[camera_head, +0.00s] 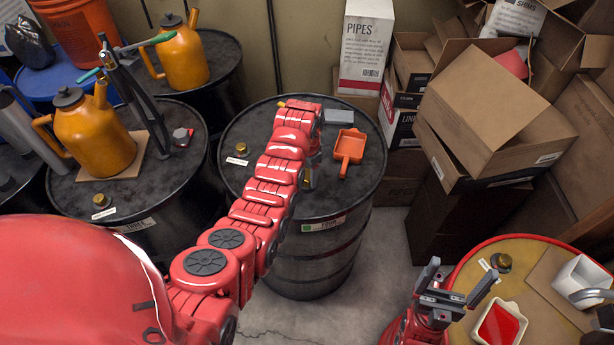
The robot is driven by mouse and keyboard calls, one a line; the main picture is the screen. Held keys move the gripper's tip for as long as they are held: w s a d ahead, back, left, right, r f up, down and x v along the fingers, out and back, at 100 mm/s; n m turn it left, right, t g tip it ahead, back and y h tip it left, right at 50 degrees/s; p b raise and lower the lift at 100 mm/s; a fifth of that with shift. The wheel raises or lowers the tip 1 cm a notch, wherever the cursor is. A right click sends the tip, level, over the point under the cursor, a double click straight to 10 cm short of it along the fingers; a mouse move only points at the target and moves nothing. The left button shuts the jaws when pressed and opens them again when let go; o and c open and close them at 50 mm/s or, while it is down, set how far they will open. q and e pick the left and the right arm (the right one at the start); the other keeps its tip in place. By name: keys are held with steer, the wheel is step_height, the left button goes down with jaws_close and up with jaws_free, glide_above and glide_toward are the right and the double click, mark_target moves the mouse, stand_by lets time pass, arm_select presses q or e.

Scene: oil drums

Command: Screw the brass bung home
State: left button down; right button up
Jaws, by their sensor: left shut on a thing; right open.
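My red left arm reaches from the lower left over the middle black drum (342,205). My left gripper (309,178) points down close to the drum's top, largely hidden by my arm. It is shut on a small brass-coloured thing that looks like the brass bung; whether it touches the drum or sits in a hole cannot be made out. Another brass bung (240,149) with a white tag stands on the left of the same drum top. My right gripper (457,284) is open and empty, pointing up beside the yellow-topped drum (462,262) at lower right.
On the middle drum are an orange scoop-like tray (349,147) and a grey block (338,116). The left drum bears a yellow oil can (95,135) and a pump. The yellow-topped drum bears a brass bung (501,262) and a red-filled tray (498,325). Cardboard boxes (490,110) crowd the right.

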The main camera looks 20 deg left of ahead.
arm_select(q)
steer(key=shift+s+m, duration=0.1)
steer(key=shift+m, duration=0.4)
steer(key=shift+f, duration=0.1)
steer(key=m+b, duration=0.1)
steer(key=m, duration=0.2)
steer(key=shift+f, duration=0.15)
steer(key=m, duration=0.3)
